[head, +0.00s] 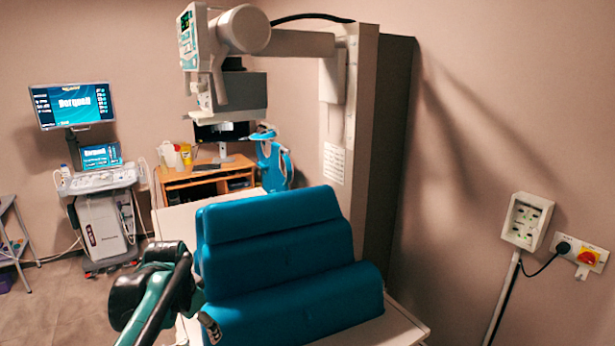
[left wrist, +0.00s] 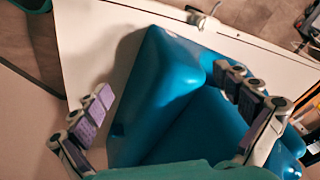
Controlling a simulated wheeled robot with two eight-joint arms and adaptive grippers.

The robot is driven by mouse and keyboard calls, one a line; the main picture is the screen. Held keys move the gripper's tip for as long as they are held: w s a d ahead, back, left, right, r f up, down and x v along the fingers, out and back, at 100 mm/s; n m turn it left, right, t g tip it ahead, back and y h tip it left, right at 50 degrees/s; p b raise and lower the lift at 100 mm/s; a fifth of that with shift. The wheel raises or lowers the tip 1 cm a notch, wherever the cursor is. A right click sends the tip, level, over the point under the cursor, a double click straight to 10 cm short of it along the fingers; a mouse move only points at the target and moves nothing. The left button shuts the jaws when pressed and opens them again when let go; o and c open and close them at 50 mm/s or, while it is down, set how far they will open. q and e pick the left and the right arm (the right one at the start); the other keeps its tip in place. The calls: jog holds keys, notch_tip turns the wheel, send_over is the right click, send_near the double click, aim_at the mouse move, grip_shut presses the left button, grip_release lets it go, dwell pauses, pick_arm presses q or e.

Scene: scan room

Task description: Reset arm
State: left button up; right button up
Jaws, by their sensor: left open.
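My left arm (head: 160,295) comes in at the lower left of the head view, beside the blue cushion (head: 285,270). Only a small part of my left gripper (head: 210,328) shows there, at the cushion's left edge. In the left wrist view my left gripper (left wrist: 163,84) is open, its purple-padded fingers spread wide. The blue cushion (left wrist: 165,85) lies beyond and between the fingers, and nothing is gripped. I cannot tell whether the right finger touches the cushion. My right gripper is in neither view.
The cushion rests on a white table (head: 178,220). A grey column with a scanner arm (head: 295,43) stands behind. An ultrasound cart (head: 100,215) is at the left, and a wooden desk (head: 185,178) is at the back. A wall socket box (head: 527,220) is at the right.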

pick_arm(q)
jog(key=s+d+f+n+t, duration=0.2)
jog(key=s+d+f+n, duration=0.1)
jog(key=s, duration=0.7)
jog(key=s+d+f+n+t, duration=0.1)
jog(key=s+d+f+n, duration=0.2)
jog(key=s, duration=0.6)
notch_tip(320, 180, down, 2)
jog(key=shift+s+d+f+t+h+b, duration=0.3)
jog(key=shift+s+d+t+b, duration=0.1)
jog(key=shift+d, duration=0.8)
jog(key=shift+c, duration=0.3)
